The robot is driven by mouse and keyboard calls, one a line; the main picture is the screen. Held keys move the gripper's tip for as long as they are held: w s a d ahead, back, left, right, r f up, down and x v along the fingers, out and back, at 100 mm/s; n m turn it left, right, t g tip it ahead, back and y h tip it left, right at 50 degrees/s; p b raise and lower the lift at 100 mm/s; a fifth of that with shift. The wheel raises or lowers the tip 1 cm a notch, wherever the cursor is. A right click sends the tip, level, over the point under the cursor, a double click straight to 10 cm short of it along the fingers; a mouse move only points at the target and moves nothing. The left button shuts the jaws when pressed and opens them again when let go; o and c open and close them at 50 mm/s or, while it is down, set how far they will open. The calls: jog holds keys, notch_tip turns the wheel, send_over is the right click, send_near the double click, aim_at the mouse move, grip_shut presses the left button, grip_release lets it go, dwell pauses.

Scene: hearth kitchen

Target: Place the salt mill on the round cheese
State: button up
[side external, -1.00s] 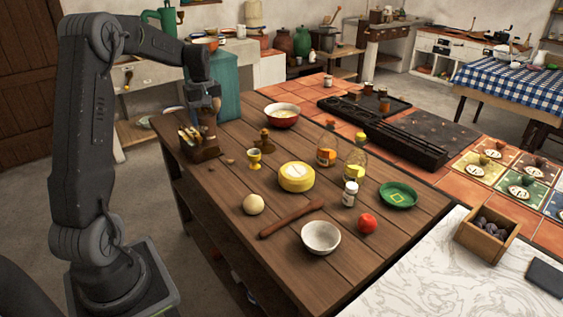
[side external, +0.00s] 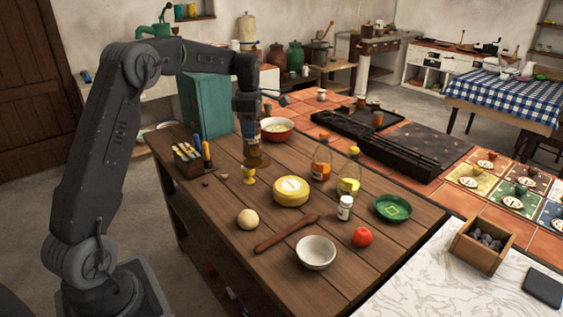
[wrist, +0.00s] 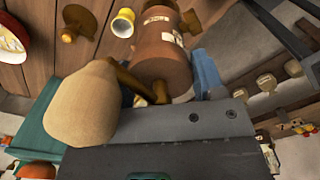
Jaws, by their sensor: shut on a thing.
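The salt mill (side external: 250,146) is a brown wooden cylinder, upright in the side view, with its lower end hard to separate from a wooden object behind it. In the wrist view the mill (wrist: 163,58) shows pale labels, a brass-coloured crank and a large beige knob close to the camera. My gripper (side external: 249,124) points down and is shut on the mill's upper part. The round cheese (side external: 291,191) is a yellow wheel with a pale top, lying flat on the wooden table, right of and nearer than the mill.
A dough ball (side external: 247,219), rolling pin (side external: 287,233) and white bowl (side external: 316,252) lie in front.

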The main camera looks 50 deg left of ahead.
jog(key=w+d+f, duration=0.5)
jog(key=f, duration=0.3)
jog(key=shift+w+f, duration=0.25)
jog(key=shift+w, duration=0.05)
jog(key=o, duration=1.5)
jog(key=shift+f, duration=0.2)
jog(key=shift+o, duration=0.2)
